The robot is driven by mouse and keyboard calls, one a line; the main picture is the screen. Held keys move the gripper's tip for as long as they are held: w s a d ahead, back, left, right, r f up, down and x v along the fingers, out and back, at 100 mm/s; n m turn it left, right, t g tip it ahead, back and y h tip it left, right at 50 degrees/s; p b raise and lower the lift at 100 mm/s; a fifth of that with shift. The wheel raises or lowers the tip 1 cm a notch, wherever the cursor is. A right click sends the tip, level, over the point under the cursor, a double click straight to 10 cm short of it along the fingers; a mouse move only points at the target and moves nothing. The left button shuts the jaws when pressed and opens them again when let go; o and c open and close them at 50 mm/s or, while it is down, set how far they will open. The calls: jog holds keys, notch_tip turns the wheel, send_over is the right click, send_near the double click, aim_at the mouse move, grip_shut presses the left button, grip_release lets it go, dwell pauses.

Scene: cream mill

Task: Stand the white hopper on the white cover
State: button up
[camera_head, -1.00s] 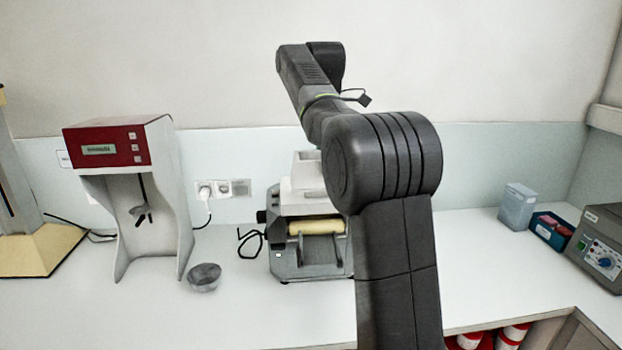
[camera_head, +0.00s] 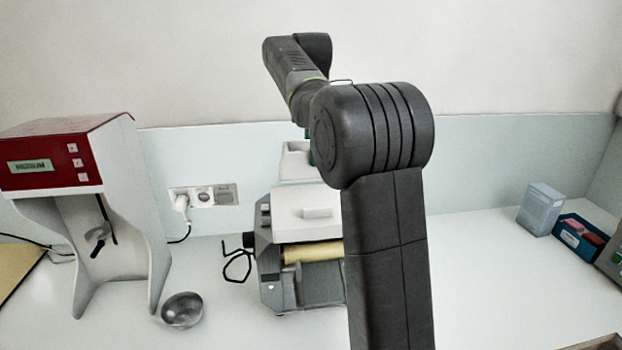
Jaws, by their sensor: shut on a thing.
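The white hopper (camera_head: 295,163) is a pale open-topped box, upright, seen just above and behind the back edge of the white cover. Its right part is hidden by my arm. The white cover (camera_head: 290,222) lies on top of the grey mill, above a cream roller, with a small raised white block on its front. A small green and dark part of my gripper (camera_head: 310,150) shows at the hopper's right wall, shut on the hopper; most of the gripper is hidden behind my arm. I cannot tell whether hopper and cover touch.
The grey mill (camera_head: 268,275) stands on the white bench, partly behind my arm. Left are a red-topped white device (camera_head: 75,165), a metal bowl (camera_head: 182,310) and a wall socket (camera_head: 204,196). Right are a blue-grey box (camera_head: 540,208) and a blue tray (camera_head: 563,240). The bench between is clear.

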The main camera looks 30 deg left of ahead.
aim_at(312, 172)
jog(key=shift+f, duration=3.35)
jog(key=o, duration=1.1)
jog(key=shift+f, duration=0.15)
jog(key=shift+c, duration=0.2)
notch_tip(312, 172, up, 12)
